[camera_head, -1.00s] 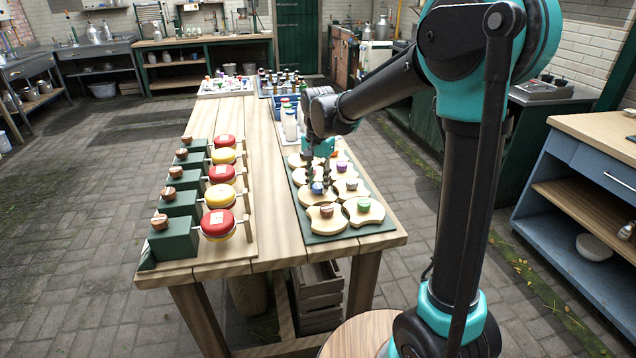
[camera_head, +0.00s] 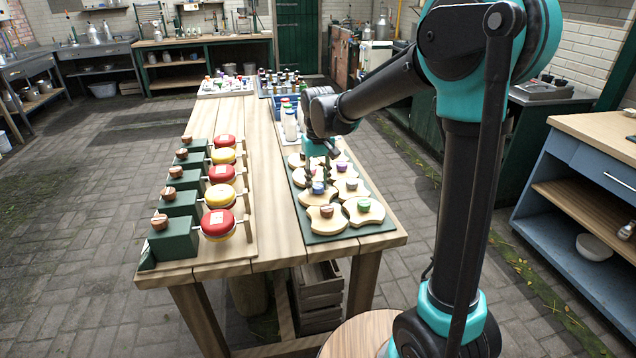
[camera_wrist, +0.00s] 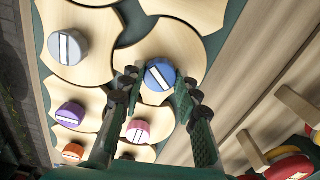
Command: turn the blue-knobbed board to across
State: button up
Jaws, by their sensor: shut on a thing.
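The blue knob (camera_wrist: 160,74) with a white stripe sits on a pale wooden board (camera_wrist: 172,38) with scooped edges. In the wrist view the stripe runs slantwise, roughly between my fingers. My gripper (camera_wrist: 160,82) is shut on the blue knob, one dark finger on each side. In the head view the blue knob (camera_head: 318,188) shows below my gripper (camera_head: 320,178), whose fingers partly hide it and the board around it.
Neighbouring boards fit closely around it, with grey (camera_wrist: 68,48), purple (camera_wrist: 71,114), pink (camera_wrist: 138,131) and orange (camera_wrist: 73,152) knobs. A row of red and yellow round pieces (camera_head: 220,222) stands along the table's left side. Bottles (camera_head: 290,122) stand behind the boards.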

aim_at(318, 185)
jog(key=n, duration=0.3)
jog(key=shift+n, duration=2.2)
jog(key=o, duration=1.2)
jog(key=shift+c, duration=0.2)
jog(key=shift+r, duration=0.1)
notch_tip(318, 185, up, 12)
